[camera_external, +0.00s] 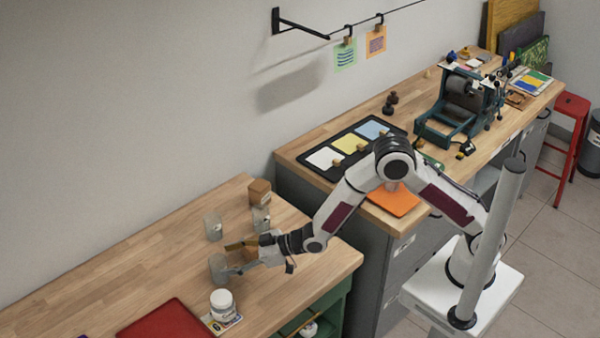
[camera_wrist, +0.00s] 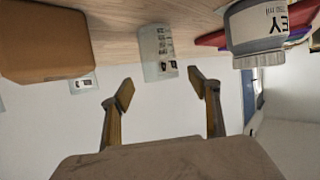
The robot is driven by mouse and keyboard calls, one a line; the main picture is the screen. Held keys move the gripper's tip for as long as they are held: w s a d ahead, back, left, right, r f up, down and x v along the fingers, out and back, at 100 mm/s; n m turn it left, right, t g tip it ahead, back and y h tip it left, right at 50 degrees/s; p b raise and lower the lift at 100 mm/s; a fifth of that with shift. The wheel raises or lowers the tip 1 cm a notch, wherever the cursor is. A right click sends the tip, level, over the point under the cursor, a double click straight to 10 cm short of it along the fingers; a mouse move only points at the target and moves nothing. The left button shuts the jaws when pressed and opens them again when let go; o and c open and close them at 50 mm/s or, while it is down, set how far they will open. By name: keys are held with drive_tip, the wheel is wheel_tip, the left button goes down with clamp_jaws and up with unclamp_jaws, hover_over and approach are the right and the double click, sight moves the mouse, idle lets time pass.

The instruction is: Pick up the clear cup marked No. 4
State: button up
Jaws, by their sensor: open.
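Three clear cups stand on the near wooden table in the external view: one at the back (camera_external: 212,227), one beside the brown block (camera_external: 261,219), and one at my fingertips (camera_external: 218,268). My gripper (camera_external: 236,257) is open, low over the table. In the wrist view, which looks upside down, a clear cup (camera_wrist: 157,52) with dark markings appears between and beyond the open fingers (camera_wrist: 166,88). Part of another labelled cup (camera_wrist: 83,85) shows at left. I cannot read the numbers, so I cannot tell which cup is No. 4.
Bare table (camera_external: 110,272) lies to the left.

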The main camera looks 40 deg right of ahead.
sight(217, 263)
drive_tip(key=shift+f, duration=0.1)
drive_tip(key=shift+x, duration=2.55)
drive_tip(key=shift+s+f, duration=0.15)
drive_tip(key=shift+f, duration=0.05)
drive_tip(key=c, duration=1.2)
